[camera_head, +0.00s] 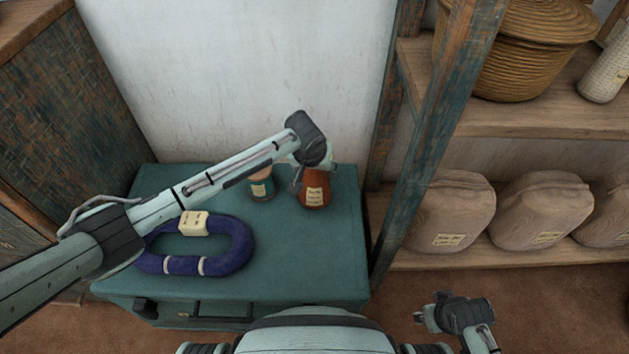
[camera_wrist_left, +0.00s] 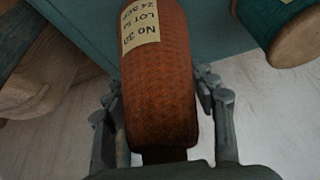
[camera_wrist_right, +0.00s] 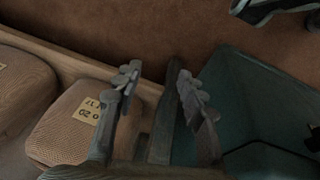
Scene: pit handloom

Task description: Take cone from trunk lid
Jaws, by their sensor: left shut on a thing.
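The orange-brown cone (camera_head: 313,191) with a cream label is over the right part of the teal trunk lid (camera_head: 300,245), by the back wall. My left gripper (camera_head: 310,167) is shut on the cone from above. In the left wrist view the cone (camera_wrist_left: 160,75) is between the two fingers (camera_wrist_left: 160,98). I cannot tell if its base touches the lid. My right gripper (camera_head: 430,316) is low at the right of the trunk. It is open and empty in the right wrist view (camera_wrist_right: 157,82).
A teal spool with wooden ends (camera_head: 262,184) stands just left of the cone. A dark blue yarn hank (camera_head: 236,258) lies on the lid's front left. A shelf post (camera_head: 425,150) rises right of the trunk, with wrapped bales (camera_head: 455,208) and a basket (camera_head: 525,55).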

